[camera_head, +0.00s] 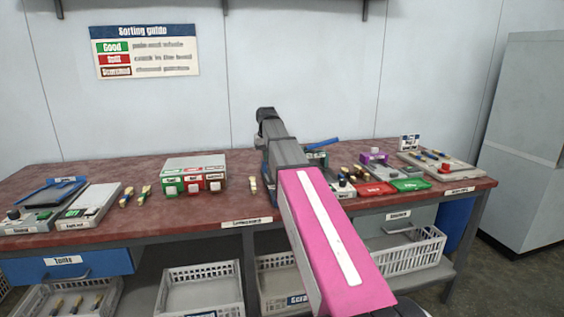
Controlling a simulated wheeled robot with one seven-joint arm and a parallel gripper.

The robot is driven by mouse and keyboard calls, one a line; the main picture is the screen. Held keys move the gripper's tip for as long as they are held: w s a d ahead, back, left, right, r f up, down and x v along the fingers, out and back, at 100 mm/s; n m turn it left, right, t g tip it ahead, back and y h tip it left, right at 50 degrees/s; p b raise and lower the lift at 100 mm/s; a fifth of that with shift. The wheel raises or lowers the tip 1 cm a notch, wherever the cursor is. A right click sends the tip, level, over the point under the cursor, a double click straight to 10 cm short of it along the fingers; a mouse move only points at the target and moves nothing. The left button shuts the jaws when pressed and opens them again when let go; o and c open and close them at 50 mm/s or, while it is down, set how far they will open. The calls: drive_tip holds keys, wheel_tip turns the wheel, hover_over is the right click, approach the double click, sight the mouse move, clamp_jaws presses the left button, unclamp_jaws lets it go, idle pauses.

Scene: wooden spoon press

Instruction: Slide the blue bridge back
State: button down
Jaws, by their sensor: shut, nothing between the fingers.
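A blue bar (324,142), which looks like part of the blue bridge, shows just right of my arm toward the back of the table (130,223). My arm hides its left part and most of what stands under it. Some green shows below the bar. My gripper is not in view; my pink and grey arm reaches over the table and covers that spot. I cannot tell whether my gripper touches the bridge.
A purple bridge-shaped piece (373,157), a red tray (376,188) and a green tray (411,185) stand to the right. A block of labelled drawers (194,165) stands left of my arm. Wooden spoons (144,194) lie farther left. Baskets (200,287) stand below the table.

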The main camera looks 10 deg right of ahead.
drive_tip(key=shift+w, duration=0.8)
drive_tip(key=shift+s, duration=0.75)
wheel_tip(320, 180, up, 7)
idle(0.4)
